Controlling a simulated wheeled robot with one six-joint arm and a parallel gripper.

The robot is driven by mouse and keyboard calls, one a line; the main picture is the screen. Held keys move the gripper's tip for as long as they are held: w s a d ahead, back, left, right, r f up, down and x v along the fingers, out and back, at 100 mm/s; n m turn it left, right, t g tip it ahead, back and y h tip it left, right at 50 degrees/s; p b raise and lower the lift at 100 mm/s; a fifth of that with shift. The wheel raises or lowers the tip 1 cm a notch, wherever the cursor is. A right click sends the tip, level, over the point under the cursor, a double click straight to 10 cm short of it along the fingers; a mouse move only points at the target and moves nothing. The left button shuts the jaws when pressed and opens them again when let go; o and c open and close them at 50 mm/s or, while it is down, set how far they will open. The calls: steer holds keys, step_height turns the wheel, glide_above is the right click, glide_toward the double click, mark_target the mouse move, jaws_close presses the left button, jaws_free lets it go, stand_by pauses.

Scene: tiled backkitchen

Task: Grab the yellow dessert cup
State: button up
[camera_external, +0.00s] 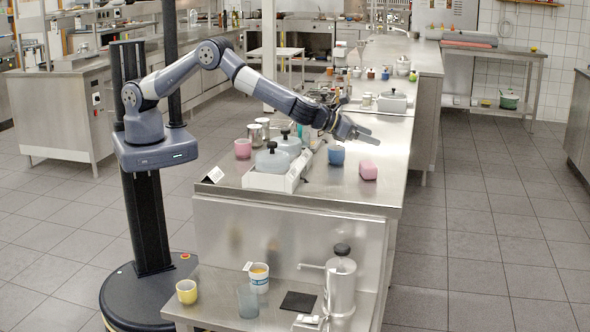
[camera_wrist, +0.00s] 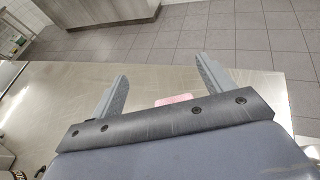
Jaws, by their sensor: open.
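A small yellow cup (camera_external: 187,291) stands upright on the low front shelf, at its left end, in the external view. My gripper (camera_external: 368,132) is above the right part of the steel counter, far up and to the right of that cup. In the wrist view my gripper (camera_wrist: 162,82) has its two fingers spread wide with nothing between them. The yellow cup is not visible in the wrist view.
On the low shelf (camera_external: 215,312) stand a white-and-blue cup (camera_external: 259,278), a grey glass (camera_external: 247,301) and a steel dispenser (camera_external: 341,283). The counter above holds a blue cup (camera_external: 336,155), a pink block-like item (camera_external: 368,170), a pink cup (camera_external: 243,148) and lidded containers (camera_external: 271,160).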

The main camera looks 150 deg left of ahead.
steer(key=w+d+r+m+t+b, duration=0.1)
steer(key=w+d+r+b, duration=0.15)
steer(key=d+b, duration=0.6)
steer(key=w+d+r+m+t+h+b, duration=0.1)
steer(key=w+d+r+t+b, duration=0.2)
steer(key=d, duration=1)
steer(key=w+d+r+m+b, duration=0.1)
steer(key=w+d+b, duration=0.1)
steer(key=d+b, duration=0.7)
steer(key=s+d+f+m+t+h+b, duration=0.1)
steer(key=s+d+f+m+h+b, duration=0.1)
steer(key=s+d+b, duration=0.65)
steer(key=s+d+f+m+t+h+b, duration=0.1)
steer(key=s+d+b, duration=0.2)
steer(key=d, duration=1)
steer(key=s+d+f+m+t+h+b, duration=0.1)
steer(key=s+d+f+m+h+b, duration=0.1)
steer(key=s+d+b, duration=0.6)
steer(key=p, duration=0.3)
glide_toward(193, 296)
steer(key=x, duration=0.1)
steer(key=b+x, duration=0.1)
steer(key=shift+w+a+f+b, duration=0.15)
steer(key=shift+a+f+b, duration=0.15)
steer(key=shift+f, duration=0.1)
steer(key=shift+b+x, duration=0.65)
steer(key=shift+x, duration=2.45)
steer(key=shift+r, duration=0.2)
